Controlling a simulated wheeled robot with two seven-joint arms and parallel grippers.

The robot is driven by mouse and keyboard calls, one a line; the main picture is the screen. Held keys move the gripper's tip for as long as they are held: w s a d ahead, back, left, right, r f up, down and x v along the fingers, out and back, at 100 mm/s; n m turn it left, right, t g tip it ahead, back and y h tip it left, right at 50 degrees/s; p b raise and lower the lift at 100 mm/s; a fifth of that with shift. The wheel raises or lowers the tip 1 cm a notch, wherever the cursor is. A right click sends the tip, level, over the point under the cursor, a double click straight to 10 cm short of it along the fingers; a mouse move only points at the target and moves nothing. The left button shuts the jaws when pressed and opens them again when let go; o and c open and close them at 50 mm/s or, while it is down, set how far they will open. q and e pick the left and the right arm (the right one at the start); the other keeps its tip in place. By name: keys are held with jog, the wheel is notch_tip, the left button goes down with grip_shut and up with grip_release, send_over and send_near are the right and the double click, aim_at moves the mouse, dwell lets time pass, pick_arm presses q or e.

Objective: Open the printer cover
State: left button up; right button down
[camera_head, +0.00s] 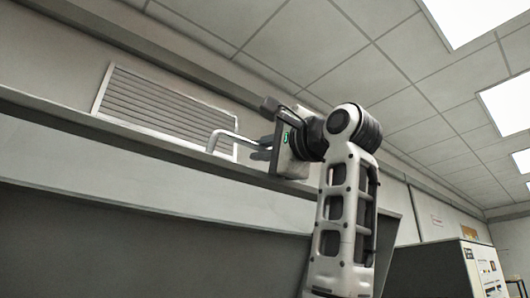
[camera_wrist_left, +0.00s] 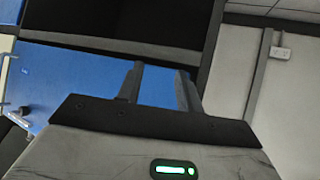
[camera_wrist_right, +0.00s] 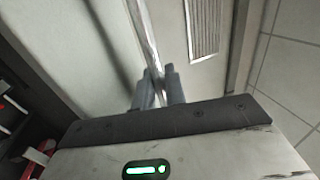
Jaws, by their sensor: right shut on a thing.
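The printer's long grey body (camera_head: 110,165) crosses the left of the head view. I cannot tell where its cover ends, or whether it is raised. A bent metal bar handle (camera_head: 222,138) stands at its upper edge. My right gripper (camera_head: 258,149) is shut on this handle from the right. In the right wrist view the bar (camera_wrist_right: 147,35) runs down between the fingertips (camera_wrist_right: 159,85) of that gripper. My left gripper (camera_wrist_left: 159,84) shows only in its own wrist view, with its fingers apart and nothing between them.
A slatted vent (camera_head: 160,108) is on the wall behind the handle. The left wrist view shows a blue panel (camera_wrist_left: 75,85) below a dark opening. A light cabinet with notices (camera_head: 482,268) stands at the far right. The space above the handle looks clear up to the ceiling.

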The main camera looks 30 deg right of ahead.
jog(key=c, duration=1.5)
grip_release()
jog(key=shift+c, duration=0.2)
